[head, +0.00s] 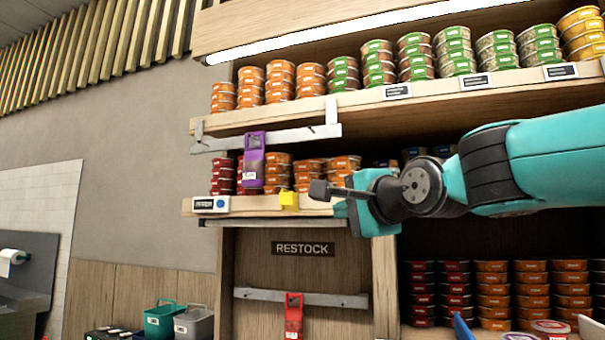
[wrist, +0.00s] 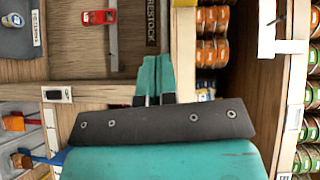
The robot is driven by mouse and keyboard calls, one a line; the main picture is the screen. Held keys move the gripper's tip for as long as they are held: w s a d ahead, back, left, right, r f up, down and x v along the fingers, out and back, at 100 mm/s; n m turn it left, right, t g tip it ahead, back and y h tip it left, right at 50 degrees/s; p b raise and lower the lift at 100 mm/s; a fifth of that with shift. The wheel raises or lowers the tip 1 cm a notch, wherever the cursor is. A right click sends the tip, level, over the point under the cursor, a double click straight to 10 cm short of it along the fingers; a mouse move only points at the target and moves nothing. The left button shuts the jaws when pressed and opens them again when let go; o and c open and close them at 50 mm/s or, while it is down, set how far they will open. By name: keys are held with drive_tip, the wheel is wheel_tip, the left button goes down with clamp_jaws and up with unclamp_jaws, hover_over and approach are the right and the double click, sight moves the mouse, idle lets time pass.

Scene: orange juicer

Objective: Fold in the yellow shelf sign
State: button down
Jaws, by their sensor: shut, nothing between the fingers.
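The small yellow shelf sign (head: 289,200) sticks out from the front edge of the middle shelf (head: 250,207) in the head view. It is just right of the purple holder (head: 254,160). My gripper (head: 341,209) is to the right of the sign at about the same height, with a visible gap between them in the picture. In the wrist view its two teal fingers (wrist: 155,76) are together and hold nothing. I cannot make out the yellow sign for certain in the wrist view.
Stacked cups fill the shelves. A metal rail (head: 270,138) crosses above the sign. Below are a RESTOCK plate (head: 303,249) and a red holder (head: 293,315) on a lower rail. Teal (head: 160,321) and grey (head: 194,324) bins stand at lower left.

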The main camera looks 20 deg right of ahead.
drive_tip(key=r, duration=0.1)
drive_tip(key=d+r+m+t, duration=0.1)
drive_tip(key=r, duration=0.1)
drive_tip(key=shift+w+r, duration=0.15)
drive_tip(key=shift+r, duration=0.1)
drive_tip(key=shift+w, duration=0.1)
drive_tip(key=w+a+p, duration=0.5)
drive_tip(key=w+p, duration=0.3)
drive_tip(key=w, duration=0.4)
drive_tip(key=shift+f+m+h+b, duration=0.1)
drive_tip(key=shift+m+h+b, duration=0.2)
drive_tip(key=shift+m+h, duration=0.15)
